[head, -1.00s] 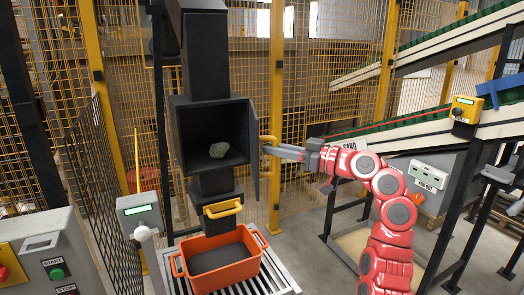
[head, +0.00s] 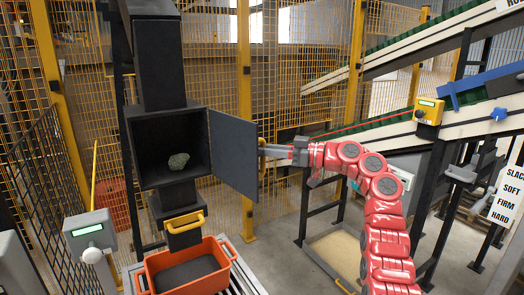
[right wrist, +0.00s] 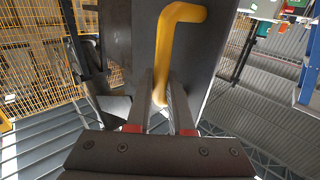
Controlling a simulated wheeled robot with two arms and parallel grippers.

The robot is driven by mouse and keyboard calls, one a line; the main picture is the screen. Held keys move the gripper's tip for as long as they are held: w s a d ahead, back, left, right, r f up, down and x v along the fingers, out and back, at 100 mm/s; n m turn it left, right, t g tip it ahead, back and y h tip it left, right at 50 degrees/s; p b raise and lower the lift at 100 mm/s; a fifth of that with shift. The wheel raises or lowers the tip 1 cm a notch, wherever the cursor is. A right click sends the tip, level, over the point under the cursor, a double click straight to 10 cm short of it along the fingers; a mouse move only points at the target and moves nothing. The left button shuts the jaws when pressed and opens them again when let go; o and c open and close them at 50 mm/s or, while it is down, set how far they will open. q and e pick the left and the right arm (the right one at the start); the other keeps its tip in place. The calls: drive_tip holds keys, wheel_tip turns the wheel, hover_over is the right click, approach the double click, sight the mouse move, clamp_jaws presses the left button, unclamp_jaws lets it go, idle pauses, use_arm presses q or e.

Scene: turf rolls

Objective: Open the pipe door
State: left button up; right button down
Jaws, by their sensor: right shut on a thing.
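The pipe door (head: 232,153) is a dark grey panel hinged on the right side of an open dark box in the vertical pipe (head: 160,65). It stands swung out to the right, its inner face showing in the head view. A grey-green rock (head: 178,161) lies inside the box. My right gripper (head: 263,151) is at the door's free edge. In the right wrist view my right gripper (right wrist: 160,88) is shut on the yellow door handle (right wrist: 163,52), with a finger on each side of its lower end. My left gripper is out of view.
An orange crate (head: 228,246) with dark fill stands below the pipe. A yellow handle (head: 184,221) sits lower on the pipe. A grey control box (head: 90,232) is at left. Yellow mesh fencing (head: 245,90) stands behind, and a conveyor (head: 390,130) runs at right.

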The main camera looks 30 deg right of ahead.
drive_tip(key=shift+w+d, duration=0.1)
drive_tip(key=shift+d, duration=0.1)
idle(0.4)
drive_tip(key=c, duration=0.8)
unclamp_jaws()
drive_tip(key=shift+w, duration=0.1)
drive_tip(key=b+v, duration=0.3)
drive_tip(key=v, duration=1.4)
drive_tip(key=shift+s, duration=0.2)
drive_tip(key=shift+d, duration=0.1)
